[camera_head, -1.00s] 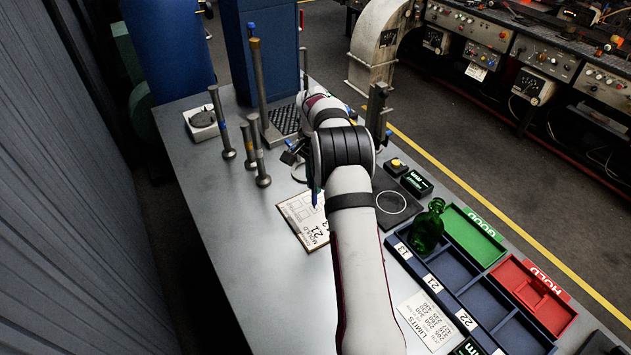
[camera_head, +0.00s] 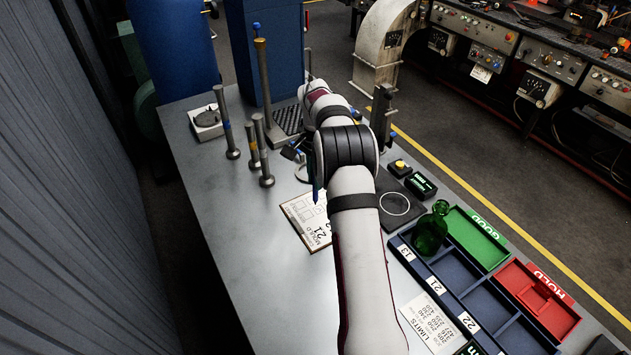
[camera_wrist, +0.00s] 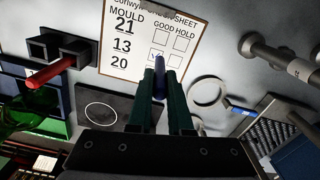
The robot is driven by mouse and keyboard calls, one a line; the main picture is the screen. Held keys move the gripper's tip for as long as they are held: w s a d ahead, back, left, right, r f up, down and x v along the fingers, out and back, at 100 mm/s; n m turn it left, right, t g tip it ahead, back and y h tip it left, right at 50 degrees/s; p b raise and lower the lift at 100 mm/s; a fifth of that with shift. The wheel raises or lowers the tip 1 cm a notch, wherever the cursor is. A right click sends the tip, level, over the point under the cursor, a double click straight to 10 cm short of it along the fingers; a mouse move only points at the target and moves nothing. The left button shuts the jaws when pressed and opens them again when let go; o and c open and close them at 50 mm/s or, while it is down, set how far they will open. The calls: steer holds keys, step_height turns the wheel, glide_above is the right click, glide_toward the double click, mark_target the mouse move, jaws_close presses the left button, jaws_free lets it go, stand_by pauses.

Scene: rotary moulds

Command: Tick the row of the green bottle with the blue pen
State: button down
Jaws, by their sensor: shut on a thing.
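My gripper (camera_wrist: 160,98) is shut on the blue pen (camera_wrist: 159,78), whose tip points at the sheet. In the head view my arm hides most of gripper and pen. A small blue mark shows in the GOOD box of row 13, just by the pen tip; I cannot tell whether the tip touches paper. The green bottle (camera_head: 430,232) stands upright in the blue tray (camera_head: 410,262), in the compartment beside label 13.
Green GOOD (camera_head: 470,240) and red HOLD (camera_head: 525,290) trays adjoin the blue tray. A LIMITS sheet (camera_head: 430,322) lies in front. Metal rods (camera_head: 228,125) stand upright left of my arm. A dark pad with a white circle (camera_head: 410,215) lies right of it.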

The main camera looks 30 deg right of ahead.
steer(key=shift+r, duration=2.2)
